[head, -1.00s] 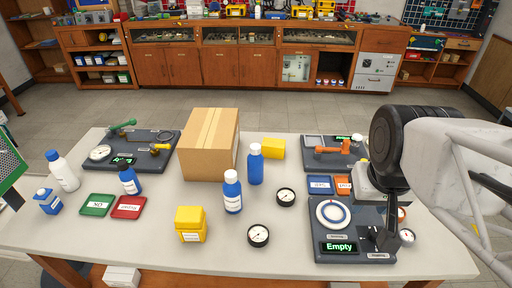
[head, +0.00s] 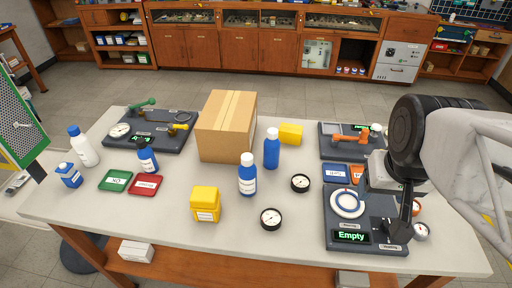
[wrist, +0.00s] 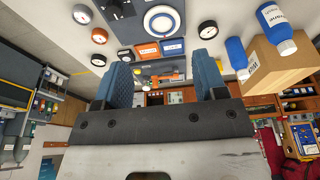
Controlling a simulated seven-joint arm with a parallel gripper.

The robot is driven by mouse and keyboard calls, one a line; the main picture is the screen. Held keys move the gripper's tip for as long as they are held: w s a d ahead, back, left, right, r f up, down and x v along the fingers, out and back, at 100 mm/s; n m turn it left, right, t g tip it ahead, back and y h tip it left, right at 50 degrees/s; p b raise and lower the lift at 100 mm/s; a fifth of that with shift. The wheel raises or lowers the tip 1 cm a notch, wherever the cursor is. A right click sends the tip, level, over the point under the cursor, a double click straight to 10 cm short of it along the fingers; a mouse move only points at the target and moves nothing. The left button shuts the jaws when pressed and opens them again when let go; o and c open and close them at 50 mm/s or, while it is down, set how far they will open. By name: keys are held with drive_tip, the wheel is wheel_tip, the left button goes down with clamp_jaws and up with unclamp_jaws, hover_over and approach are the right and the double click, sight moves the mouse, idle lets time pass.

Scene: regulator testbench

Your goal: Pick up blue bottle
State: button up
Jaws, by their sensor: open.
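Two tall blue bottles with white caps stand upright on the table in the head view. The nearer blue bottle (head: 248,181) has a white label, and the farther blue bottle (head: 271,153) stands behind it to the right. A smaller blue bottle with a dark cap (head: 148,160) stands at the left. The wrist view shows the tall bottles at upper right, one blue bottle (wrist: 237,58) beside another (wrist: 276,27). My gripper (wrist: 164,78) is open with nothing between its fingers, well apart from the bottles. In the head view my arm is at the right, over the testbench panel.
A yellow container (head: 206,205), a black gauge (head: 270,218) and another gauge (head: 300,183) are nearby. A panel reading "Empty" (head: 370,250) lies at right. Green (head: 115,180) and red (head: 145,185) trays lie left.

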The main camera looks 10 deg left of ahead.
drive_tip(key=w+a+f+n+t, duration=0.25)
drive_tip(key=w+a+f, duration=0.2)
drive_tip(key=w, duration=0.25)
drive_tip(key=n+t+y, duration=0.5)
drive_tip(key=t+y, duration=0.1)
drive_tip(key=y, duration=0.2)
approach(245, 157)
drive_tip(key=shift+m, duration=0.25)
drive_tip(key=x, duration=0.4)
drive_tip(key=shift+w+d+f, duration=0.1)
drive_tip(key=shift+d+f, duration=0.05)
drive_tip(key=shift+f, duration=0.25)
drive_tip(key=shift+w, duration=0.15)
drive_tip(key=shift+x, duration=1.2)
drive_tip(key=shift+w+f, duration=0.1)
drive_tip(key=shift+x, duration=2.5)
